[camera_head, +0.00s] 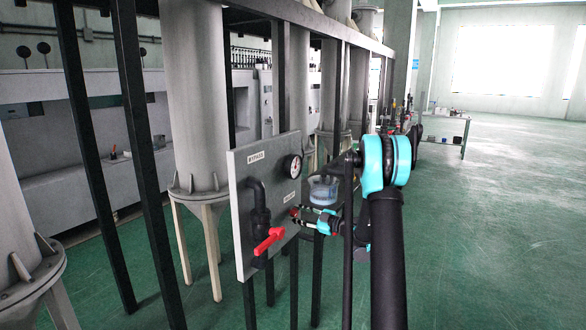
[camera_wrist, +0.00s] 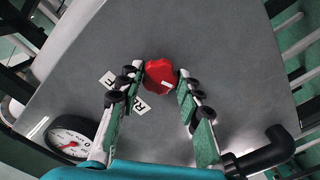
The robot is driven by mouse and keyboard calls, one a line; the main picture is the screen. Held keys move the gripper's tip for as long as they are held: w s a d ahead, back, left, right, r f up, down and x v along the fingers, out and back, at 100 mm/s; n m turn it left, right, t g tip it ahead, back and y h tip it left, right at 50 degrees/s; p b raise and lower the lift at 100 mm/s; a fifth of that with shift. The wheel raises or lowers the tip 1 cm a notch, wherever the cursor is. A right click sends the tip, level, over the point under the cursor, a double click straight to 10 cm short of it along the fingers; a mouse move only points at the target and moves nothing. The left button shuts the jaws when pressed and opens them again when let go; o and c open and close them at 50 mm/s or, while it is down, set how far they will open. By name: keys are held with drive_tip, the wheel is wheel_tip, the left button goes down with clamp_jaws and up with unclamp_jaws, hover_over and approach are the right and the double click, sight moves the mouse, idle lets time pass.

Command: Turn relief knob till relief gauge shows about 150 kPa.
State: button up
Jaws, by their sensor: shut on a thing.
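The red relief knob (camera_wrist: 160,76) sits on the grey panel (camera_wrist: 215,45) between my fingertips in the wrist view. My gripper (camera_wrist: 161,84) is shut on it, a finger on each side. In the head view my gripper (camera_head: 300,213) reaches the panel (camera_head: 240,185) from the right and mostly covers the knob. The round white-faced gauge (camera_head: 292,166) is above the gripper on the panel. It also shows at the lower left of the wrist view (camera_wrist: 72,137), with a red needle; its reading is too small to tell. A white label beside the knob is partly hidden by a finger.
A red-handled valve (camera_head: 269,240) on black pipe (camera_head: 257,205) is left of my gripper, under a "BYPASS" label (camera_head: 256,157). Black posts and grey tanks stand behind. Green floor is open at right.

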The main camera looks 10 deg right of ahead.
drive_tip(key=shift+n, duration=1.7)
drive_tip(key=shift+n, duration=0.6)
drive_tip(key=o, duration=0.8)
